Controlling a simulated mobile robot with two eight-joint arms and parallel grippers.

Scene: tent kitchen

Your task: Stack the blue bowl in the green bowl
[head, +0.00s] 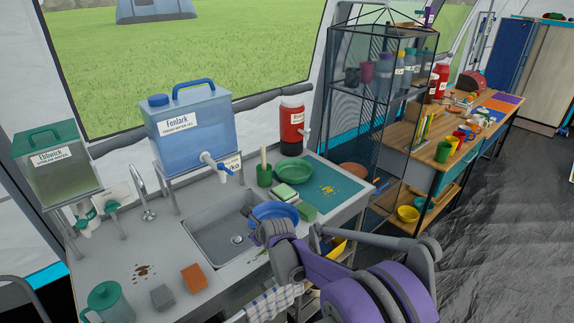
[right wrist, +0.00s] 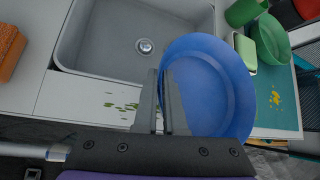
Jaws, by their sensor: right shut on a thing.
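The blue bowl (head: 276,211) is at the right end of the sink in the head view. It also shows large in the right wrist view (right wrist: 220,88). My right gripper (head: 262,232) is shut on the near-left rim of the blue bowl; its two fingers (right wrist: 166,100) pinch the wall. I cannot tell whether the bowl touches the counter. The green bowl (head: 296,170) stands on the teal mat behind and to the right of the blue bowl, apart from it. It also shows at the upper right of the wrist view (right wrist: 271,40). My left gripper is out of view.
A green cup (head: 264,176) stands left of the green bowl. The sink (head: 215,228) is empty. A red dispenser (head: 291,125) stands behind. The mat (head: 345,185) has free room on its right, with yellow crumbs.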

